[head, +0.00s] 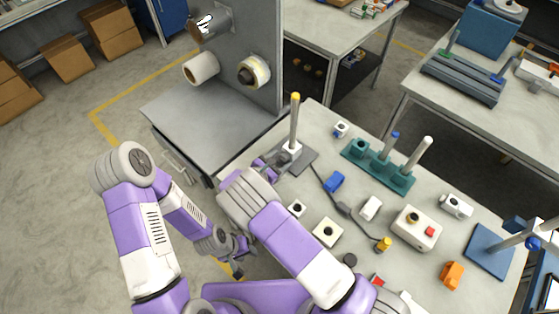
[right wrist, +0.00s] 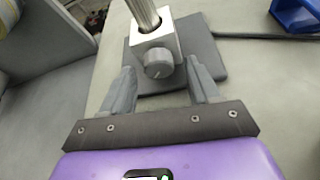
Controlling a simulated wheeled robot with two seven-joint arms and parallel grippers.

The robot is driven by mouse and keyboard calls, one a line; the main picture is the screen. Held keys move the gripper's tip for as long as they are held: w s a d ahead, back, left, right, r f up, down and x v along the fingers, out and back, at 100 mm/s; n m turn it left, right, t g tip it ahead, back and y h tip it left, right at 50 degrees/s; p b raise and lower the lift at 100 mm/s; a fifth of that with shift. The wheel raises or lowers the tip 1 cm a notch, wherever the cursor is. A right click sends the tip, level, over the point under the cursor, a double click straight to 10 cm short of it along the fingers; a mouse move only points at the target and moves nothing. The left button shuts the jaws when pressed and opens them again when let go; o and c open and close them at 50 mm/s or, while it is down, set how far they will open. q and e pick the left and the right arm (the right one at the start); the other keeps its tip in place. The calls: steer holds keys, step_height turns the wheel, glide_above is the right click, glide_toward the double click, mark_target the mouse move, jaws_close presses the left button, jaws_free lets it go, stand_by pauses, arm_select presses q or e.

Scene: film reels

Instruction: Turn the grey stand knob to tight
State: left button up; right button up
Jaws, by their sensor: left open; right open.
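The grey stand knob (right wrist: 158,63) faces me in the right wrist view, on the front of a white block (right wrist: 153,41). The block clamps an upright metal post that rises from a dark grey base plate (right wrist: 207,55). In the head view the post (head: 294,122) has a yellow tip. My right gripper (right wrist: 160,72) is open, its fingertips on either side of the knob with gaps visible on both sides. In the head view my right gripper (head: 272,163) is just left of the block, and the knob is not clear there. My left gripper (head: 240,257) is open and empty, low beside the table's edge.
A dark cable runs from the base plate to a yellow-ended plug (head: 384,243). A grey panel with rolls (head: 256,30) stands behind left.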

steer(key=shift+w+d, duration=0.1)
steer(key=shift+w, duration=0.05)
steer(key=shift+c, duration=0.4)
steer(key=c, duration=0.9)
steer(key=shift+f+m+b, duration=0.15)
steer(key=shift+m+b, duration=0.15)
steer(key=shift+b, duration=0.3)
steer(key=shift+c, duration=0.3)
steer(key=shift+t+y, duration=0.3)
steer(key=o, duration=1)
steer(key=shift+o, duration=0.2)
